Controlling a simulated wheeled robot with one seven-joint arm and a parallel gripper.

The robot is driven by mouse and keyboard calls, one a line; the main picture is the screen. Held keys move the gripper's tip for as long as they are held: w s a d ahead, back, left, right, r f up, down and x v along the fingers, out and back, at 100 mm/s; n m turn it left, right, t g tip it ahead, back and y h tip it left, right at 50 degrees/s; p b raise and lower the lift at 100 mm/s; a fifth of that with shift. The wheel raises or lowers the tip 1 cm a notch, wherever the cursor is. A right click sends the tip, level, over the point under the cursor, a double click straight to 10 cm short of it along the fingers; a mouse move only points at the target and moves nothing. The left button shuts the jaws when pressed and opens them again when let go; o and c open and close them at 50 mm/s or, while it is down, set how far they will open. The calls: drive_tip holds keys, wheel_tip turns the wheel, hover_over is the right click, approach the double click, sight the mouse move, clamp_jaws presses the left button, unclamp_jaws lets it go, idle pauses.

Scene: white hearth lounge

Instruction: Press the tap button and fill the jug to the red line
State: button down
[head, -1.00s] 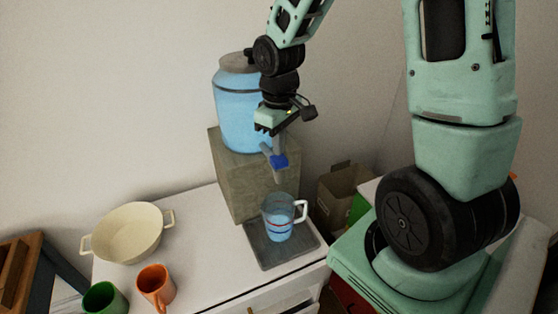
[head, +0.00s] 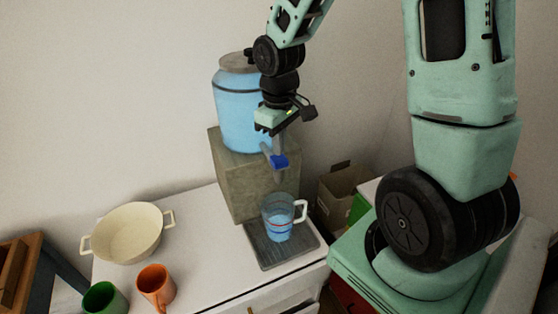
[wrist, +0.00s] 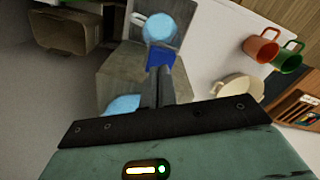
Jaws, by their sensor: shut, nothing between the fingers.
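A blue water dispenser (head: 234,108) with a grey lid stands on a stone-like block. Its tap has a blue button (head: 279,161), which also shows in the wrist view (wrist: 160,58). The clear jug (head: 279,217) stands upright below the tap, its white handle to the right. It holds blue-tinted water and has red marking on its side; the exact level against the line is hard to read. It also shows in the wrist view (wrist: 158,28). My gripper (head: 278,147) is shut and empty, pointing down just above the button. I cannot tell whether it touches.
The jug stands on a dark drip tray (head: 262,256) on the white counter (head: 205,222). A cream pot (head: 128,233), an orange mug (head: 156,287) and a green mug (head: 104,298) stand to the left. A cardboard box (head: 336,190) is behind right.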

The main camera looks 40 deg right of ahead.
drive_tip(key=shift+f+b, duration=0.3)
drive_tip(key=shift+f, duration=0.15)
drive_tip(key=shift+f+b, duration=0.5)
drive_tip(key=shift+f, duration=0.2)
drive_tip(key=shift+r, duration=0.1)
idle(6.8)
